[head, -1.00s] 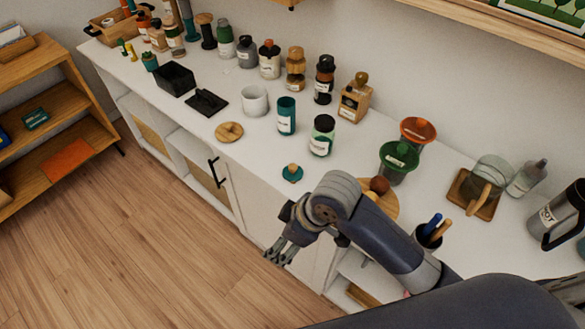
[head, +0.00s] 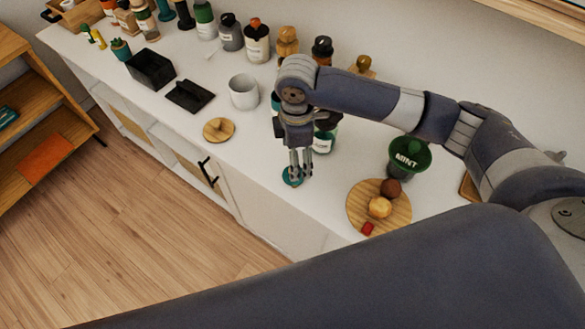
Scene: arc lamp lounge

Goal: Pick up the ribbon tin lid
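A small round teal lid (head: 288,181) lies on the white cabinet top near its front edge. Its wooden knob, seen a second ago, is now hidden behind my fingers. My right gripper (head: 301,174) points down at the lid, its fingers apart and their tips close to it. I cannot tell whether they touch it. A teal tin (head: 275,102) of matching colour stands behind, mostly hidden by my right arm. Its label cannot be read now. My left gripper is not in view.
A round wooden lid (head: 219,130) and a white cup (head: 244,92) are to the left. A green-black jar (head: 324,141) stands close behind my gripper. A round board (head: 361,213) with small items and a green MINT container (head: 408,156) are to the right.

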